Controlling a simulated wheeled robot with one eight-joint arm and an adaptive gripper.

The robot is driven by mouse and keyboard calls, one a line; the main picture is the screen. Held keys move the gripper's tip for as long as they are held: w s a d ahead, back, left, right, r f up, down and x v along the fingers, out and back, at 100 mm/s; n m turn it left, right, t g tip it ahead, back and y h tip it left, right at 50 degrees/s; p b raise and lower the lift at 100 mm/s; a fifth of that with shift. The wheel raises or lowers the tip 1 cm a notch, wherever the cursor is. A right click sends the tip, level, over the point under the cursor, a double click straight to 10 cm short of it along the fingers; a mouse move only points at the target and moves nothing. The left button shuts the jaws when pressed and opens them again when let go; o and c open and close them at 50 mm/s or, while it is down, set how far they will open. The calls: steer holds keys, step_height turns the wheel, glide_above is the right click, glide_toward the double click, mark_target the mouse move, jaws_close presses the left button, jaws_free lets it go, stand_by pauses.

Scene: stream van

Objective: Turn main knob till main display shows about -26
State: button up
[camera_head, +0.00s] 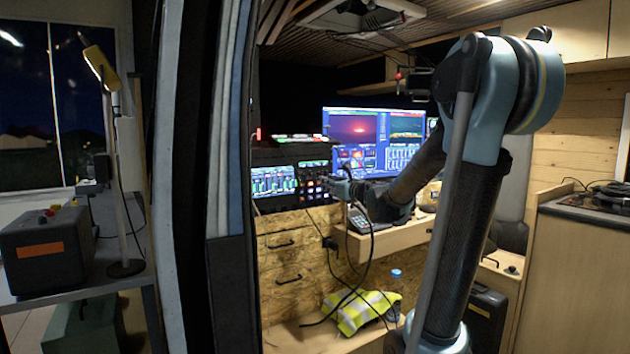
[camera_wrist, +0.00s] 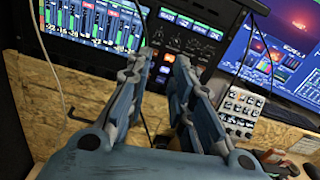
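My gripper (camera_wrist: 165,58) reaches toward a dark rack panel, its two fingers apart with a gap between the tips. A narrower display (camera_wrist: 190,22) with text sits above the tips. In the head view my gripper (camera_head: 345,186) is at the right end of the rack (camera_head: 290,160).
Large monitors (camera_head: 372,138) stand behind and right of the rack. A button box (camera_wrist: 240,112) lies right of the fingers. A dark cable (camera_head: 372,240) hangs below my wrist. A hi-vis vest (camera_head: 362,312) and bottle (camera_head: 395,282) are below. The van's door frame (camera_head: 200,180) stands left.

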mark_target(304, 176)
steer(key=x, duration=1.7)
jaws_close()
